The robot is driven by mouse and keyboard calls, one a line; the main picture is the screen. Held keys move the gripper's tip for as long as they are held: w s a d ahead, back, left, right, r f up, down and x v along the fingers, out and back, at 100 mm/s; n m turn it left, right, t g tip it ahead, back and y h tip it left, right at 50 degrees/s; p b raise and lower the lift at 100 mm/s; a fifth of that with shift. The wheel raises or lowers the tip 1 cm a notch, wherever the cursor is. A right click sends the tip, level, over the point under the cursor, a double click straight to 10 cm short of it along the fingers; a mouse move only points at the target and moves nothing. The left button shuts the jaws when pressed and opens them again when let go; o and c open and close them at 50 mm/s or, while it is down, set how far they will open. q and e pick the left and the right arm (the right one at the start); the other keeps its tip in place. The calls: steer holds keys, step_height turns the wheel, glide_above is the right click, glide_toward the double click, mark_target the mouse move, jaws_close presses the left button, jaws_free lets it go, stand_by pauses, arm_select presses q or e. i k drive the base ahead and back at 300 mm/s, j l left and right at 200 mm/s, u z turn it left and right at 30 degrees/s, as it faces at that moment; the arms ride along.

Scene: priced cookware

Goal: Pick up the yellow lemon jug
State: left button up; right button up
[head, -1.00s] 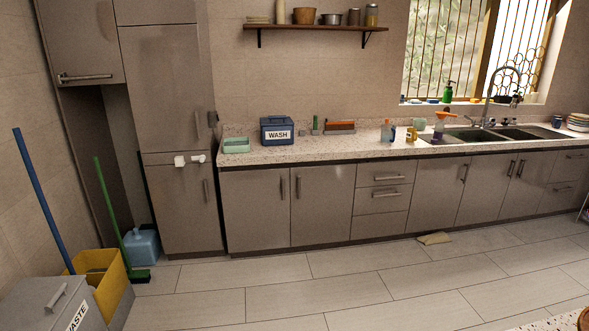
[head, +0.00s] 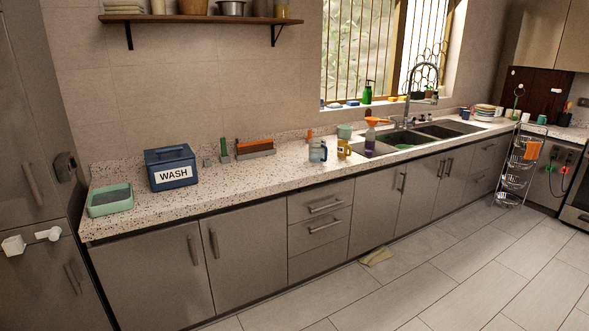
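A small yellow vessel (head: 343,149) stands on the speckled counter (head: 262,173), left of the sink. It may be the lemon jug, but it is too small to read any lemon pattern. A bluish see-through jug (head: 318,151) with a handle stands just left of it. Neither of my grippers is in view.
A blue WASH box (head: 171,168) and green tray (head: 110,200) stand on the left of the counter. The double sink (head: 405,138) is at the right. A beige cloth (head: 377,256) lies on the floor. A wire rack (head: 515,170) stands at the right. Most of the visible floor is clear.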

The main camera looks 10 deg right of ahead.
mark_target(344, 146)
steer(key=i+l+z, duration=0.15)
steer(key=i+z, duration=0.15)
steer(key=i, duration=0.3)
steer(key=i+z, duration=0.35)
steer(key=i, duration=0.25)
steer(key=i+j+z, duration=0.1)
steer(key=i+z, duration=0.2)
steer(key=i, duration=0.35)
steer(key=i+j+z, duration=0.3)
steer(key=i, duration=0.3)
